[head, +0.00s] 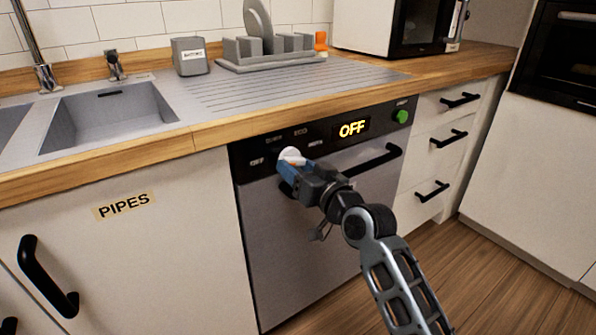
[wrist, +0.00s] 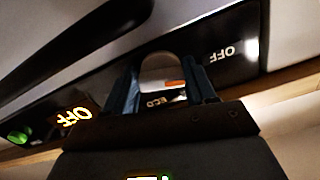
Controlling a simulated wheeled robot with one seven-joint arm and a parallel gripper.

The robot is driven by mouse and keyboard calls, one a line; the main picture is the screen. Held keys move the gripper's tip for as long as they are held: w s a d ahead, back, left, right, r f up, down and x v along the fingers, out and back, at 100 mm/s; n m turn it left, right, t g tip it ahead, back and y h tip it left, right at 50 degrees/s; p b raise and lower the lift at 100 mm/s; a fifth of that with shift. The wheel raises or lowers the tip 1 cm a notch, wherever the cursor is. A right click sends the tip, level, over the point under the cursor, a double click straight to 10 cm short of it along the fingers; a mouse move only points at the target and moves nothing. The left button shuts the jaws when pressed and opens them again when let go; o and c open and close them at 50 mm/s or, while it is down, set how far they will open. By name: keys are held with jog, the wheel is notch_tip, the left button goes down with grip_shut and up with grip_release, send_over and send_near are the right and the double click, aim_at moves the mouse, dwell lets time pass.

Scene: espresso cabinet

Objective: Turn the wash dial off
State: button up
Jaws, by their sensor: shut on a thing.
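The wash dial (head: 291,155) is a white knob with an orange mark on the dishwasher's black control panel (head: 335,131). My gripper (head: 290,168) is at the dial and shut on it, with a blue finger beside the knob. In the wrist view the dial (wrist: 158,68) sits between the two fingers of my gripper (wrist: 165,85). The yellow display (head: 352,129) reads OFF. Printed labels around the dial include OFF (head: 257,162) and ECO (head: 300,132). The fingers hide part of the dial, and I cannot tell exactly where its mark points.
A green button (head: 402,116) is at the panel's right end. A black door handle (head: 375,160) lies below the panel, right of my gripper. The wooden counter edge (head: 200,135) overhangs above. Drawers (head: 440,140) stand to the right, and a cabinet labelled PIPES (head: 123,205) to the left.

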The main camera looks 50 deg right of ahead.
jog(key=shift+f, duration=0.15)
jog(key=o, duration=1)
jog(key=shift+o, duration=0.2)
jog(key=v, duration=0.7)
jog(key=shift+s+p, duration=0.3)
jog(key=shift+s, duration=0.1)
jog(key=shift+a, duration=0.2)
jog(key=s+a+f+n+g+y, duration=0.1)
jog(key=s+a+f, duration=0.2)
jog(key=s+a, duration=0.25)
jog(key=s+a+f+n+y, duration=0.1)
jog(key=s+a+f, duration=0.3)
jog(key=s, duration=0.2)
jog(key=s+a+r+n+g+y, duration=0.1)
jog(key=s+a+n+y, duration=0.1)
jog(key=s+a, duration=0.5)
jog(key=s+a+r+n+g+y, duration=0.15)
jog(key=s+a, duration=0.25)
jog(key=s, duration=0.7)
notch_tip(320, 180, up, 16)
jog(key=p, duration=1.6)
jog(key=shift+r+t, duration=0.2)
jog(key=shift+t, duration=0.25)
